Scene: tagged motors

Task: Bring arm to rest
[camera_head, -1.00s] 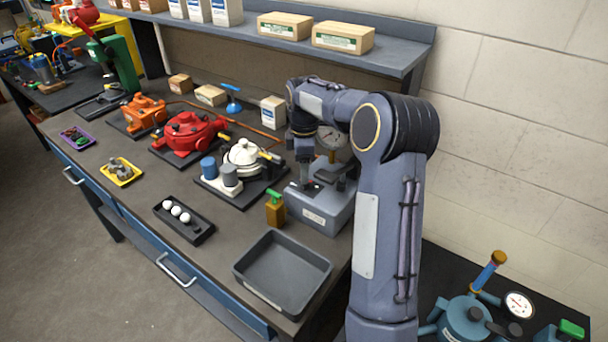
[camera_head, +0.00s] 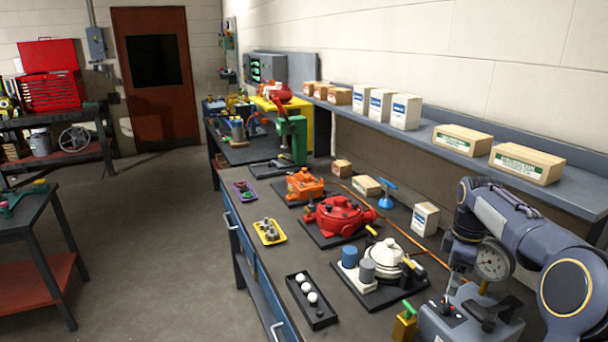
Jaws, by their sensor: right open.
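My right arm (camera_head: 518,228) comes in from the right and bends down at the wrist. My right gripper (camera_head: 452,288) points down, open, over the grey box with a dial gauge (camera_head: 492,260); whether it touches the box I cannot tell. No held object shows. An orange motor (camera_head: 303,183), a red motor (camera_head: 340,215) and a white motor (camera_head: 384,256) sit on dark mats along the bench. My left gripper is not in view.
A black tray with white balls (camera_head: 322,315), a yellow tray (camera_head: 270,238) and a purple tray (camera_head: 239,196) lie along the bench's front edge. A shelf (camera_head: 470,158) with boxes runs above the back. A small white box (camera_head: 425,219) stands near my wrist. The floor at left is open.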

